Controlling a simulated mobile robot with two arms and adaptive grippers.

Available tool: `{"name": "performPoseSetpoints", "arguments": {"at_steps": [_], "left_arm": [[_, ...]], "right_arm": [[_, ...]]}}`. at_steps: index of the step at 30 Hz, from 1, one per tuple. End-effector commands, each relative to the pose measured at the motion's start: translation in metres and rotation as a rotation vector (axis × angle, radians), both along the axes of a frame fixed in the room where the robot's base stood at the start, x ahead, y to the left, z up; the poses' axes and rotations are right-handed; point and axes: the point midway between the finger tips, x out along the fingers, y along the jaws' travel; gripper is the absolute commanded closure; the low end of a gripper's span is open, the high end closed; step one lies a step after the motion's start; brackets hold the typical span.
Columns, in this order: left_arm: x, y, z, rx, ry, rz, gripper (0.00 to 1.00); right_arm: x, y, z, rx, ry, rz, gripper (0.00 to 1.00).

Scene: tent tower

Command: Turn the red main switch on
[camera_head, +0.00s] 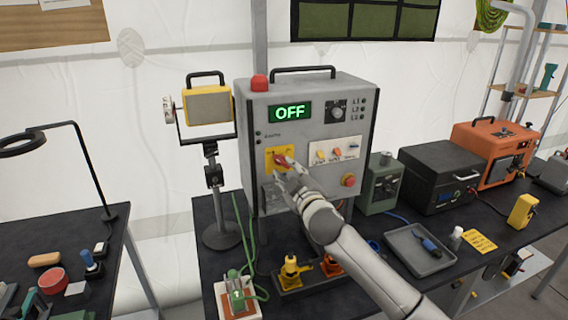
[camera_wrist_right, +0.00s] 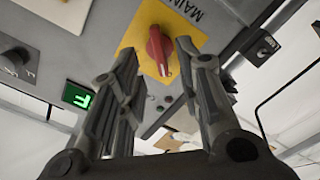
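The red main switch (camera_head: 281,159) is a rotary knob on a yellow plate on the front of a grey power box (camera_head: 300,95). The green display (camera_head: 290,112) on the box reads OFF. In the right wrist view the red knob (camera_wrist_right: 158,48) appears between the fingertips, with "MAIN" lettered near the yellow plate. My right gripper (camera_head: 283,174) is at the switch, its two fingers apart in the wrist view (camera_wrist_right: 157,62). Gaps show beside the knob; I cannot tell whether either finger touches it. My left gripper is not in view.
A red dome lamp (camera_head: 259,83) tops the box, and a red button (camera_head: 348,180) sits lower right on its front. A work lamp (camera_head: 208,105) stands at left. Yellow connectors (camera_head: 291,268) and a grey tray (camera_head: 419,250) are on the dark table below.

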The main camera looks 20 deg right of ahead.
Motion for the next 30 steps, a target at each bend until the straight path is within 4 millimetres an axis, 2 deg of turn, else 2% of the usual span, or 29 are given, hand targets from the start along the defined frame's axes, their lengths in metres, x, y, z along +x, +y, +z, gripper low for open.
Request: {"name": "performPoseSetpoints", "arguments": {"at_steps": [3,9,23,30], "left_arm": [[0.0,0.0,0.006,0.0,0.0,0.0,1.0],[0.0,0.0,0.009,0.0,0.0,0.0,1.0],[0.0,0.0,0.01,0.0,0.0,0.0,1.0],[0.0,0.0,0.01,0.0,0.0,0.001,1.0]], "right_arm": [[0.016,0.001,0.002,0.001,0.001,-0.001,0.68],[0.034,0.001,0.001,0.002,0.001,-0.001,0.68],[0.042,0.001,0.0,0.0,0.001,-0.001,0.68],[0.041,0.001,0.0,0.0,0.001,-0.001,0.96]]}}
